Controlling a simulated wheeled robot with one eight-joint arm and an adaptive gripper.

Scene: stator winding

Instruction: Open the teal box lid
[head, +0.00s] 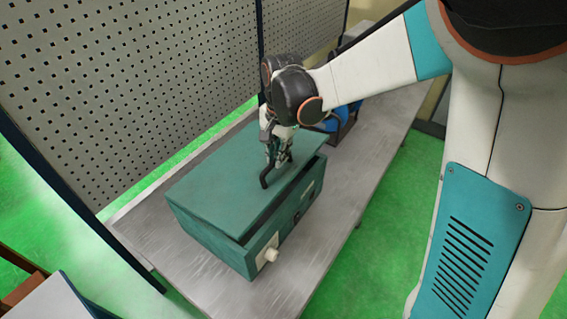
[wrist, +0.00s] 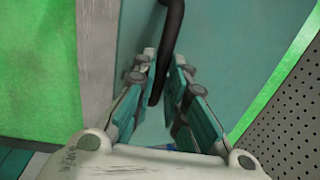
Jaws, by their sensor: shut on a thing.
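The teal box (head: 262,253) stands on a grey metal bench. Its flat teal lid (head: 220,185) covers the top, and a dark gap runs along the lid's right edge. A black bent handle (head: 265,181) rises from the lid near that edge. My gripper (head: 278,158) points down over the lid and is shut on the handle. In the wrist view the handle (wrist: 171,40) passes between the two fingers of my gripper (wrist: 166,88), with the teal lid (wrist: 225,50) behind it. The fingers hide part of the handle.
The bench (head: 335,205) is bare in front of the box. A blue object (head: 345,112) stands behind my gripper. A perforated panel (head: 120,85) rises along the bench's left side.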

